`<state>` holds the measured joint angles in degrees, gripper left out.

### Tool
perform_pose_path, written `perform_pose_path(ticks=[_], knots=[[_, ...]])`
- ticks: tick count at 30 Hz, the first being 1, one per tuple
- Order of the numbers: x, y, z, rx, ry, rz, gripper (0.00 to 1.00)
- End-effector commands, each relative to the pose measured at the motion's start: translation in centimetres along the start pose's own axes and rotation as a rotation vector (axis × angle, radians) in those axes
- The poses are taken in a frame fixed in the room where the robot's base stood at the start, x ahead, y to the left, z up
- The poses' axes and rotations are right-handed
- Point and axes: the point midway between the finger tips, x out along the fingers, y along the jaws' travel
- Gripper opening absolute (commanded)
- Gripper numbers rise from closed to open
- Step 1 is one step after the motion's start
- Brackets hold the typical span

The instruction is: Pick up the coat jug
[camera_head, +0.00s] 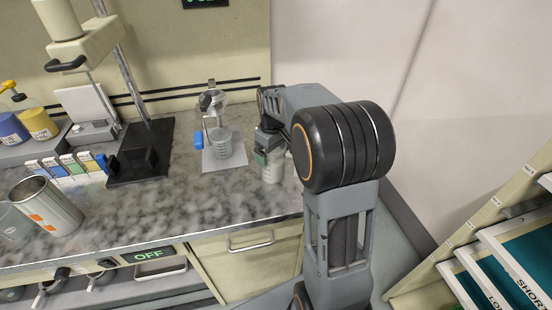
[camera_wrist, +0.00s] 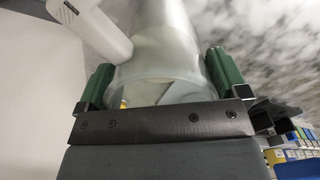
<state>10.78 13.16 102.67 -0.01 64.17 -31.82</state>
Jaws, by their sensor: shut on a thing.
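The coat jug appears as a translucent, pale vessel (camera_wrist: 165,40) filling the upper middle of the wrist view. A white part (camera_wrist: 90,25), perhaps its handle, shows at its upper left. The green finger pads of my gripper (camera_wrist: 160,78) press on both sides of the jug. In the head view, my gripper (camera_head: 268,150) is at the right end of the marble counter, around the pale jug (camera_head: 272,172). The gripper and arm hide part of the jug there. I cannot tell whether its base touches the counter.
Further left are a black stand base (camera_head: 142,165), coloured boxes (camera_head: 68,168) and a metal cup (camera_head: 48,207). A shelf rack (camera_head: 500,235) is at right. The front middle counter (camera_head: 160,212) is clear.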

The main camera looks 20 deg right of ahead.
Motion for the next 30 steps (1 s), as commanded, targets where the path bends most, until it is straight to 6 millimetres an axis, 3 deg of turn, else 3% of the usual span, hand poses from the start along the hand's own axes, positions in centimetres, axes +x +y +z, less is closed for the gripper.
perform_pose_path(ticks=[7, 12, 22, 30], knots=[[-1.0, 0.0, -0.1, 0.0, 0.002, 0.001, 0.55], [-3.4, 0.0, -0.1, 0.0, 0.005, 0.003, 0.55], [-9.6, -5.5, 0.5, -0.005, 0.006, 0.003, 0.55], [-11.6, -10.8, 1.1, -0.005, 0.004, 0.001, 0.55]])
